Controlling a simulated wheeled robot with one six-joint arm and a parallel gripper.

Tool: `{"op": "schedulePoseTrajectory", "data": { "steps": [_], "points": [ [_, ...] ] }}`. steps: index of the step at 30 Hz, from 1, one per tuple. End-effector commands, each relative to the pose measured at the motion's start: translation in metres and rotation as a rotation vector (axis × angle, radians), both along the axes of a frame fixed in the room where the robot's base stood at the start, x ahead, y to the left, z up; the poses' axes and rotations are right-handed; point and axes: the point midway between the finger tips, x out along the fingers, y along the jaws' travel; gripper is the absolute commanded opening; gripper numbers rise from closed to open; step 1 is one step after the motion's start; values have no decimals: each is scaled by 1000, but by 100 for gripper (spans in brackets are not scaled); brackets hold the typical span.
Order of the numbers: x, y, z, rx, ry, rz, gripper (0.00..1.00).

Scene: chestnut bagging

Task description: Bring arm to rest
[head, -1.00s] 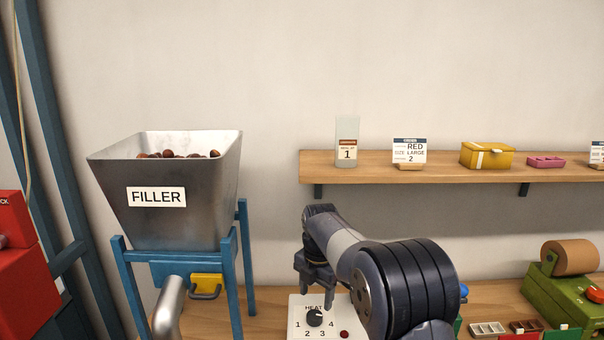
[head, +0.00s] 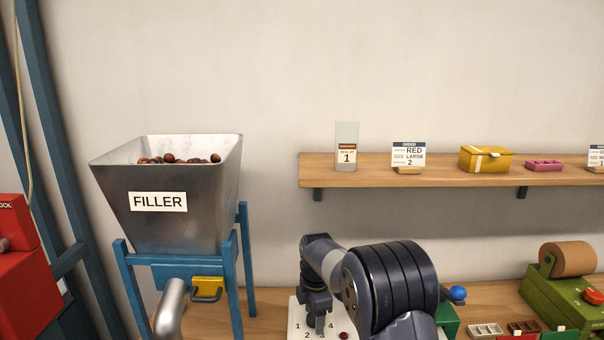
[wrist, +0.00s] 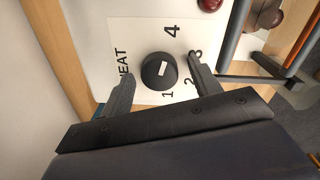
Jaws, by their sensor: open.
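My gripper (head: 317,312) is in the head view at the lower middle, pointing down over the white heat panel (head: 296,318). In the wrist view its two fingers (wrist: 160,75) are apart, with the round black knob (wrist: 158,71) of the panel showing between them. The knob has a white mark and stands among the printed numbers 1 to 4. The gripper holds nothing. Whether the fingers touch the knob cannot be told. In the head view my gripper hides most of the knob.
The filler hopper (head: 205,225) with chestnuts stands on a blue frame at left. A wooden shelf (head: 450,170) carries a clear bag (head: 347,135), an order card (head: 408,156) and a yellow box (head: 485,158). A green machine (head: 550,299) stands at right. The wall space above the shelf is clear.

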Motion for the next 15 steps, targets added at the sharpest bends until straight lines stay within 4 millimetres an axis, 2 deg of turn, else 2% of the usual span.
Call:
{"op": "schedulePoseTrajectory", "data": {
  "steps": [15],
  "points": [
    [0, 1, 0, 1, 0, -411, 59]
  ]
}}
